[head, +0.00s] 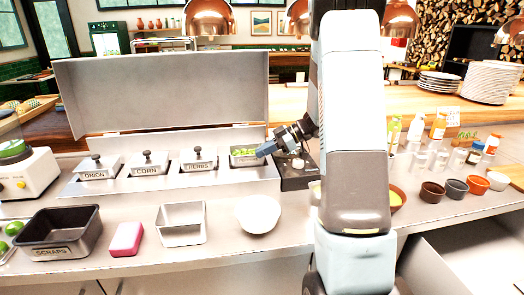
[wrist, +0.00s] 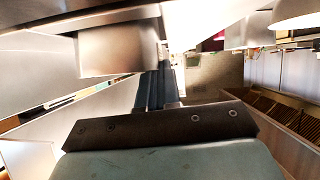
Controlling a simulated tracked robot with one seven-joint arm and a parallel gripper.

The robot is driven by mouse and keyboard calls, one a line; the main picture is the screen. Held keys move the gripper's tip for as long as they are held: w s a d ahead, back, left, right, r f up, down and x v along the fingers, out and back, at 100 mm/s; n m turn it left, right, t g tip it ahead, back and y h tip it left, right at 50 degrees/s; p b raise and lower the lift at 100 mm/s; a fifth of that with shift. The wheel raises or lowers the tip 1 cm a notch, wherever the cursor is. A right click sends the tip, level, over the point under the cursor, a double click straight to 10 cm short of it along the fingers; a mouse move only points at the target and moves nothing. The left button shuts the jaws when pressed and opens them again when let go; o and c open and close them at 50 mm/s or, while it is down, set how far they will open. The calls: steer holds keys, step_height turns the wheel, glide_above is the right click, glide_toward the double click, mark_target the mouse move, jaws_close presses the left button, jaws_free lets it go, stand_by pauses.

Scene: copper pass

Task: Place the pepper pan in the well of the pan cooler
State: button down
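The pepper pan (head: 245,161), a small steel pan with chopped green pieces, is at the right end of the pan cooler's (head: 75,187) row, over the place beside the herbs pan. I cannot tell whether it is fully seated or slightly raised. My gripper (head: 265,149) reaches in from the right, its blue-grey fingers at the pan's right rim. In the wrist view my gripper (wrist: 159,72) has its dark fingers close together, seemingly shut on the rim, beside a steel wall (wrist: 118,50). The inside of the well is hidden.
Lidded onion (head: 98,172), corn (head: 147,168) and herbs (head: 198,163) pans fill the row's left. The cooler's lid (head: 160,92) stands open behind. A scraps pan (head: 55,251), pink sponge (head: 126,238), empty steel pan (head: 181,238) and white bowl (head: 258,215) stand in front.

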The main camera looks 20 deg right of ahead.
steer(key=shift+s+f, duration=0.15)
steer(key=shift+f, duration=0.2)
steer(key=c, duration=1.4)
jaws_free()
steer(key=shift+s+f, duration=0.1)
steer(key=shift+o, duration=0.2)
